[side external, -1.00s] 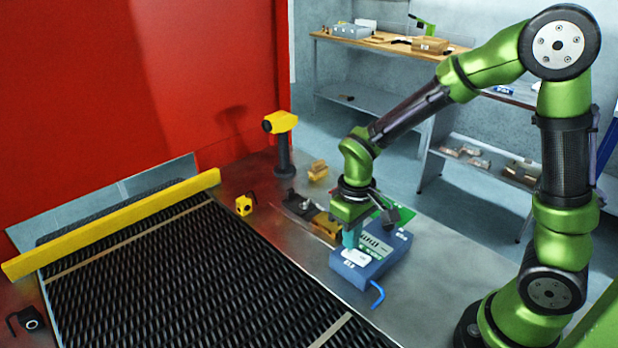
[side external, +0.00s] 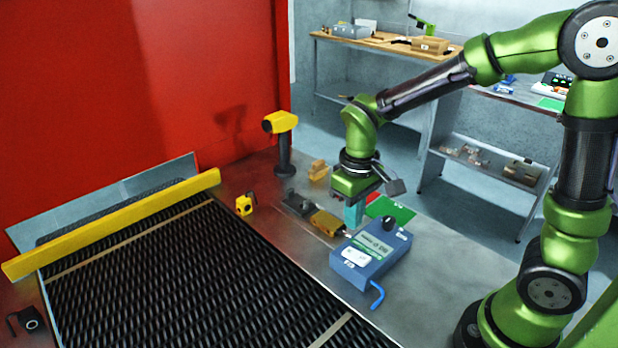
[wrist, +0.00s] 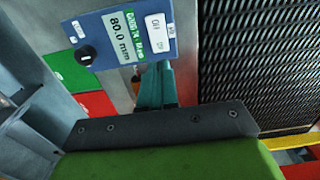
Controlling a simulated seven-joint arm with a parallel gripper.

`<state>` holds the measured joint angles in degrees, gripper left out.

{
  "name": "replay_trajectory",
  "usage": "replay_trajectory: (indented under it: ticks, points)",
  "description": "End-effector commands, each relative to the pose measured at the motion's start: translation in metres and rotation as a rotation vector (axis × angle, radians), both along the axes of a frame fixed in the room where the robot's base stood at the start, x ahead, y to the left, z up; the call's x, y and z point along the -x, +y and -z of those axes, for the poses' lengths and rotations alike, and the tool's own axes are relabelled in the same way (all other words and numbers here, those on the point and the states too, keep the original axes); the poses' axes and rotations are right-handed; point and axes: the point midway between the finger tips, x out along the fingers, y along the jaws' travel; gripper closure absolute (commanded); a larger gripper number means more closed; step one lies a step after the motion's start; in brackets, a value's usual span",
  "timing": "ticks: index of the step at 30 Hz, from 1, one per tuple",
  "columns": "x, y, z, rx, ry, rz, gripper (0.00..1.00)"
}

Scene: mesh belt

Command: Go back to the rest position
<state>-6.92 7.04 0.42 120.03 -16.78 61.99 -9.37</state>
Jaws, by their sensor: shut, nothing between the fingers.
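My gripper (side external: 354,214) hangs from the green arm above the metal table, behind the blue control box. Its teal fingers are shut with nothing between them, and they also show in the wrist view (wrist: 155,88). The blue control box (side external: 362,277) sits on the table beside the belt, with a black knob (side external: 389,224), a pale label and a blue cable at its front. In the wrist view the box (wrist: 128,48) reads "80.0 mm". The fingers look clear of the box.
The black mesh belt (side external: 190,275) with a yellow bar (side external: 115,222) fills the left. A yellow-headed sensor post (side external: 283,150), a small yellow block (side external: 244,205), a brass-coloured part (side external: 327,223) and a green plate (side external: 392,209) stand near the gripper. The red wall (side external: 150,80) is behind.

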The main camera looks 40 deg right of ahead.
Motion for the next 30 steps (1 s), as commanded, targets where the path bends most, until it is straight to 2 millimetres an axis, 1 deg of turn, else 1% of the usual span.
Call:
replay_trajectory:
  ticks: [2, 4, 5, 8, 15, 18, 21, 24, 27, 30]
  points:
    - [0.0, 0.0, 0.0, 0.0, -0.002, 0.005, 1.0]
    - [0.005, 0.002, 0.004, -0.015, -0.003, 0.033, 1.0]
    - [0.008, 0.003, 0.001, -0.025, -0.014, 0.048, 1.0]
    - [0.019, 0.003, -0.016, -0.064, -0.078, 0.102, 1.0]
    - [0.057, -0.001, -0.071, -0.192, -0.325, 0.26, 1.0]
    - [0.071, -0.003, -0.088, -0.236, -0.421, 0.303, 1.0]
    - [0.082, -0.005, -0.101, -0.267, -0.499, 0.33, 1.0]
    - [0.089, -0.007, -0.11, -0.282, -0.551, 0.339, 1.0]
    - [0.091, -0.009, -0.117, -0.286, -0.583, 0.342, 1.0]
    - [0.092, -0.009, -0.119, -0.286, -0.592, 0.343, 1.0]
